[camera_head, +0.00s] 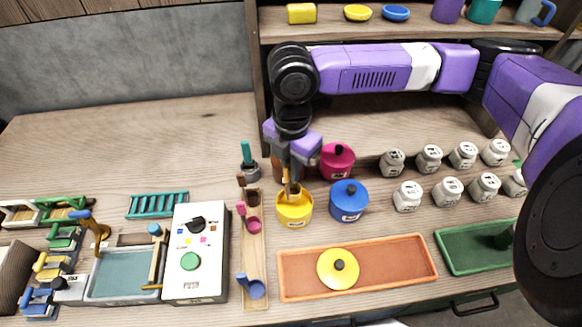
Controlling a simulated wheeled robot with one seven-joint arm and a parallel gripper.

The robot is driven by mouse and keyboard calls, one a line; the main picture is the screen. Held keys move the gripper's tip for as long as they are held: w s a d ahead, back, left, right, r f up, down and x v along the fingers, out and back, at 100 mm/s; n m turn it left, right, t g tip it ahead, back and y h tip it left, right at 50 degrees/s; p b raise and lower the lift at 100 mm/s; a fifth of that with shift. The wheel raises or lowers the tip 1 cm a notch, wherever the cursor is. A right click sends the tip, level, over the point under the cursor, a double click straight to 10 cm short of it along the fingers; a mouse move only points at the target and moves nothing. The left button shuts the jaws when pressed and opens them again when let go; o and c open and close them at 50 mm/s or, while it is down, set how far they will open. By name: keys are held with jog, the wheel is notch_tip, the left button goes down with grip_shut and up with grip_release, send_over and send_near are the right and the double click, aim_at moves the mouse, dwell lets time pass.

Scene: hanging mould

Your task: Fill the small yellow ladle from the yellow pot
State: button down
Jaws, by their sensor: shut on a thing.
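The yellow pot (293,213) stands open on the wooden table, left of the blue pot. My gripper (289,172) is directly above it, pointing down, and is shut on the small yellow ladle (289,190). The ladle's handle is upright, and its lower end goes down into the pot's mouth. Its bowl is hidden inside the pot, so I cannot tell how full it is. The yellow lid (338,279) with a dark knob lies on the orange tray (397,267) at the front.
The lidded blue pot (348,205) and magenta pot (336,164) stand close on the right. A wooden ladle rack (251,259) with brown, pink and blue ladles lies on the left, beside a white control box (211,250). Several jars stand on the right.

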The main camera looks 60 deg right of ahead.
jog(key=shift+f+b, duration=3.15)
jog(key=shift+f, duration=1.75)
jog(key=shift+r, duration=0.1)
jog(key=shift+r+p, duration=3.35)
jog(key=shift+r, duration=0.5)
